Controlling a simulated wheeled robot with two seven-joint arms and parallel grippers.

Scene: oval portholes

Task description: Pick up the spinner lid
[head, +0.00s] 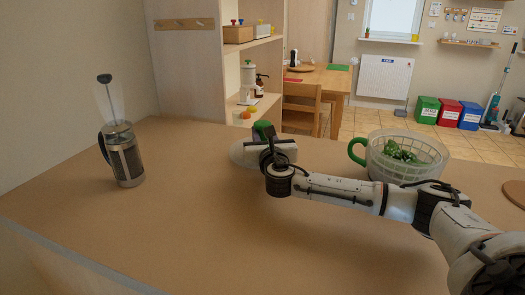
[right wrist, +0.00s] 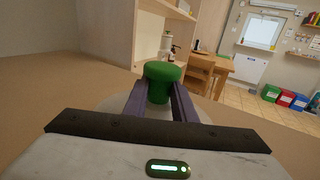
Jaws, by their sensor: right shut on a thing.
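The spinner lid (head: 240,152) is a pale disc with a green knob (head: 264,127), on or just above the table left of the spinner bowl. My right gripper (right wrist: 158,103) is shut on the green knob (right wrist: 162,78), which stands up between its two dark fingers. The pale lid disc (right wrist: 117,101) shows on both sides of the fingers in the right wrist view. My right wrist hides part of the lid in the head view. I cannot tell whether the lid touches the table. My left gripper is not in view.
A clear spinner bowl (head: 420,158) with a green handle and leafy greens stands behind my right arm. A French press (head: 125,160) with its plunger raised stands at the left. A round brown board (head: 515,192) lies at the right edge. The table (head: 190,225) is clear in front.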

